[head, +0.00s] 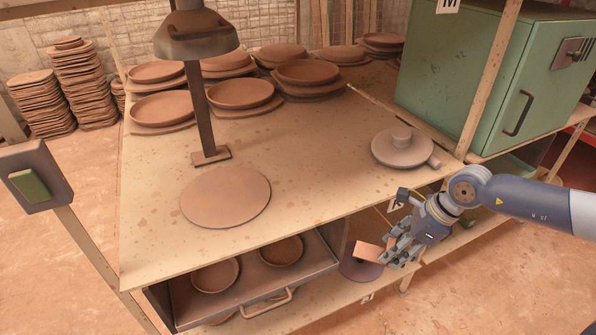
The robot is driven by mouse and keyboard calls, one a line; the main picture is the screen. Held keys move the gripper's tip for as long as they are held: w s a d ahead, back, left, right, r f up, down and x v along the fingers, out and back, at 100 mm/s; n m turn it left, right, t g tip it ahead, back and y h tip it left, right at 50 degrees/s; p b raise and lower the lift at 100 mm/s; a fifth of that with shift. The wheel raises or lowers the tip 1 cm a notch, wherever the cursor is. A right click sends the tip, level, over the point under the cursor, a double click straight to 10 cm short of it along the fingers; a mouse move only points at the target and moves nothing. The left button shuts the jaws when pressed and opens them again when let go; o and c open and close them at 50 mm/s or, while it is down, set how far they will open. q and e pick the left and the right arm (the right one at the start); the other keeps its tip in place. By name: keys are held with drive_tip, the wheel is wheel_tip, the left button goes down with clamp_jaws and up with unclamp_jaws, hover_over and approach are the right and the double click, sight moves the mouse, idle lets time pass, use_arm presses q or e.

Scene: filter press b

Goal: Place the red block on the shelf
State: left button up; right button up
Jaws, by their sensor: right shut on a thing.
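The red block (370,252), orange-red in this light, is in the fingers of my right gripper (389,251) in the head view. The gripper is shut on it, and its fingers hide the block's right side. The block is in front of the table's front edge, over a dark round disc (362,270) on the lower shelf (335,291). I cannot tell whether the block touches the disc or hangs above it. My left gripper is not in view.
The table top (305,180) above the shelf holds a flat clay disc (226,197), a lamp-like press (206,110), a grey lidded wheel (401,148) and several clay plates (232,94). A drawer with bowls (250,275) stands left of the disc. A green cabinet (470,80) is at right.

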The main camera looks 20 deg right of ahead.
drive_tip(key=w+d+r+m+t+h, duration=0.2)
drive_tip(key=w+d+r+m+h, duration=0.15)
drive_tip(key=d+r+m, duration=0.45)
drive_tip(key=shift+m+y, duration=0.25)
drive_tip(key=shift+m, duration=0.15)
drive_tip(key=w+a+p, duration=0.2)
drive_tip(key=w+a, duration=0.1)
drive_tip(key=w, duration=0.1)
drive_tip(key=w+a+p, duration=0.2)
drive_tip(key=w, duration=0.3)
drive_tip(key=w+a+p, duration=0.2)
drive_tip(key=w+a, duration=0.1)
drive_tip(key=w, duration=0.2)
drive_tip(key=shift+w+a+f, duration=0.1)
drive_tip(key=shift+a+f, duration=0.15)
drive_tip(key=shift+a, duration=0.1)
drive_tip(key=shift+w+a+f+g, duration=0.1)
drive_tip(key=shift+w+g, duration=0.05)
drive_tip(key=shift+g, duration=0.15)
wheel_tip(320, 180, down, 3)
drive_tip(key=shift+r+p, duration=0.15)
drive_tip(key=shift+p, duration=0.75)
drive_tip(key=shift+f, duration=0.45)
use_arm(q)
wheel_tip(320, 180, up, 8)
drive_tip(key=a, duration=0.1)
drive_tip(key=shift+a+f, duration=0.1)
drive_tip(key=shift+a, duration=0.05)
